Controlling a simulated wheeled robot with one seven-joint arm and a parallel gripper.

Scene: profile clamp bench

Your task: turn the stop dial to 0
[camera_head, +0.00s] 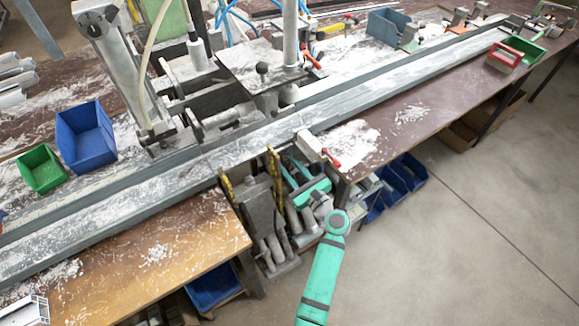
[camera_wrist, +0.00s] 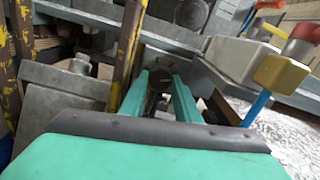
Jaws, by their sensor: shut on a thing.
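In the wrist view, a dark round part (camera_wrist: 158,70), which I take to be the stop dial, sits at the far end of my gripper (camera_wrist: 161,84). My two teal fingers reach forward on either side of it and are shut on it. Its scale and any number it points to cannot be read. In the head view my gripper (camera_head: 292,172) is low at the front edge of the long metal rail, in the gap between the two bench tops. The dial cannot be made out there.
Worn yellow posts (camera_head: 273,165) stand at the left. Blue bins (camera_head: 398,178) sit under the right bench. Open floor lies to the right.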

